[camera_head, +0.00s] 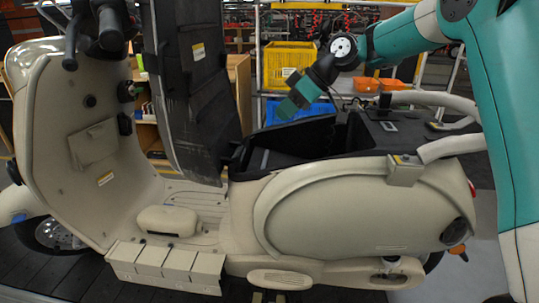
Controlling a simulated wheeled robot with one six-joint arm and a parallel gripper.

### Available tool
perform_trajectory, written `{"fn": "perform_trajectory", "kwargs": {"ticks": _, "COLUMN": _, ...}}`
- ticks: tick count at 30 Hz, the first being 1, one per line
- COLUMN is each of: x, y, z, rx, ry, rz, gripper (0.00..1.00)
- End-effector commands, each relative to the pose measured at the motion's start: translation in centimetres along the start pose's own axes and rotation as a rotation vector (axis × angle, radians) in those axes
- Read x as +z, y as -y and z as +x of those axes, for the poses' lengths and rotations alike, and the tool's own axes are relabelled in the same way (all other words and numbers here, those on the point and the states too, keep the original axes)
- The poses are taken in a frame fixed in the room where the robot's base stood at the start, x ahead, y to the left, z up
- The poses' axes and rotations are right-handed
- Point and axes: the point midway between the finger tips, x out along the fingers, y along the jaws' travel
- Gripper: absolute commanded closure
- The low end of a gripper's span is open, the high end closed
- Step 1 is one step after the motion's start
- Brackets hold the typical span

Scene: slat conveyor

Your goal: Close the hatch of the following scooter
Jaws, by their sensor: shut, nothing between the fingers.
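A cream scooter (360,215) stands side-on across the picture. Its dark hatch (190,75) is open and stands nearly upright, hinged at the front of the storage compartment. The compartment (290,150) lies open behind it, with a black rim and a dark inside that is partly hidden. My gripper (286,108) hangs above the compartment, to the right of the hatch and apart from it, pointing down and left. It is shut and empty.
The teal arm comes in from the right. The handlebar and front shield (75,140) stand left of the hatch. A grab rail (435,100) sits at the scooter's rear. Shelving with a yellow crate (290,62), a blue crate (300,110) and orange bins (378,84) stands behind.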

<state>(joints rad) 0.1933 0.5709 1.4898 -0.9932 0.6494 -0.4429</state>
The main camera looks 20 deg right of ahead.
Motion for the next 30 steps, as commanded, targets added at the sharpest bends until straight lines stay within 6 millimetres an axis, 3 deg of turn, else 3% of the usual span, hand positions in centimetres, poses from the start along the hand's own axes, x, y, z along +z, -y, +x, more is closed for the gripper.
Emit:
{"fn": "perform_trajectory", "kwargs": {"ticks": 1, "x": 1.3, "y": -2.6, "z": 0.4, "rx": 0.008, "ry": -0.022, "rz": -0.029, "gripper": 1.00}}
{"fn": "perform_trajectory", "kwargs": {"ticks": 3, "x": 2.3, "y": -5.0, "z": 0.5, "rx": 0.017, "ry": -0.048, "rz": -0.075, "gripper": 1.00}}
{"fn": "perform_trajectory", "kwargs": {"ticks": 7, "x": 3.4, "y": -7.3, "z": 0.5, "rx": 0.027, "ry": -0.076, "rz": -0.130, "gripper": 1.00}}
{"fn": "perform_trajectory", "kwargs": {"ticks": 14, "x": 3.3, "y": -7.8, "z": 2.6, "rx": 0.025, "ry": -0.083, "rz": -0.147, "gripper": 1.00}}
{"fn": "perform_trajectory", "kwargs": {"ticks": 26, "x": 2.5, "y": -7.8, "z": 10.8, "rx": 0.025, "ry": -0.081, "rz": -0.144, "gripper": 1.00}}
{"fn": "perform_trajectory", "kwargs": {"ticks": 30, "x": 4.1, "y": -8.2, "z": 12.2, "rx": 0.028, "ry": -0.081, "rz": -0.142, "gripper": 1.00}}
